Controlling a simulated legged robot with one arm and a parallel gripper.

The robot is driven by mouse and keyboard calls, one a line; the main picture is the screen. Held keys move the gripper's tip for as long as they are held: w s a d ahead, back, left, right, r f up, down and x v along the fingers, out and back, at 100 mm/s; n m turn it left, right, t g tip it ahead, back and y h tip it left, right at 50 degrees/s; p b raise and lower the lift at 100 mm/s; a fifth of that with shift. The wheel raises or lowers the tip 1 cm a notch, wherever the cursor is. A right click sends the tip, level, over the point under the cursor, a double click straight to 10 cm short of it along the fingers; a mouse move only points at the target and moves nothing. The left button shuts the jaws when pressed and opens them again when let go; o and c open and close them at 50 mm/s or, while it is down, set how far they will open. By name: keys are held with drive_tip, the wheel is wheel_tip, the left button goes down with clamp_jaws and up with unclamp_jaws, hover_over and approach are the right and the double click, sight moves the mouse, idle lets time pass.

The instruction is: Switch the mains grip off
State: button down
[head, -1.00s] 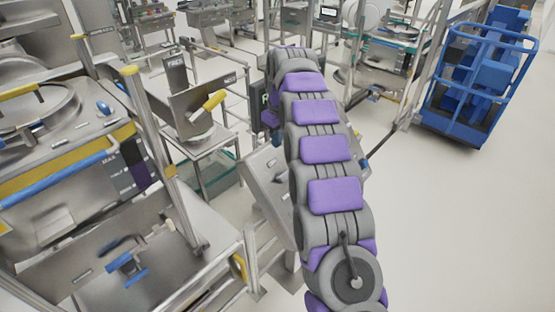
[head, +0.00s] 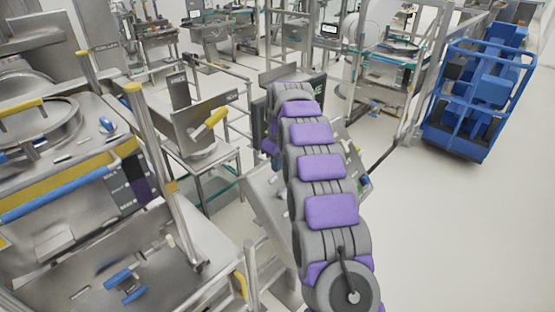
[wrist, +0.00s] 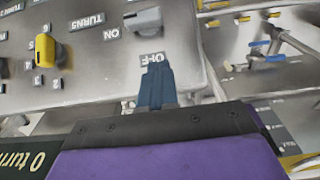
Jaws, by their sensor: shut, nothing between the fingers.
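In the wrist view a steel panel (wrist: 95,85) appears upside down with the printed labels ON and OFF. A grey grip (wrist: 143,20) sits beside the ON label; it looks like the mains grip. My gripper (wrist: 156,64) has blue fingers, shut and empty, with their tips over the edge of the OFF label. A gap shows between the tips and the grey grip. I cannot tell whether the fingers touch the panel. In the head view my arm hides the gripper and the grip, and a tilted steel panel (head: 262,203) shows behind the arm.
A yellow knob (wrist: 47,51) with numbers around it is on the same panel. In the head view a steel machine (head: 60,180) with yellow and blue bars stands left. A blue cart (head: 470,110) stands right. The pale floor (head: 440,230) between is clear.

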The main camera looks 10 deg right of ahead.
hover_over(280, 193)
drive_tip(key=w+a, duration=0.1)
wheel_tip(280, 193, down, 6)
drive_tip(key=shift+a+r, duration=0.15)
drive_tip(key=shift+s+d+f, duration=0.3)
drive_tip(key=shift+s+f, duration=0.1)
drive_tip(key=shift+f, duration=0.1)
drive_tip(key=shift+s+d+f, duration=0.25)
drive_tip(key=shift+s+f, duration=0.15)
drive_tip(key=shift+f, duration=0.05)
drive_tip(key=shift+s+d+f, duration=0.2)
drive_tip(key=shift+f, duration=0.2)
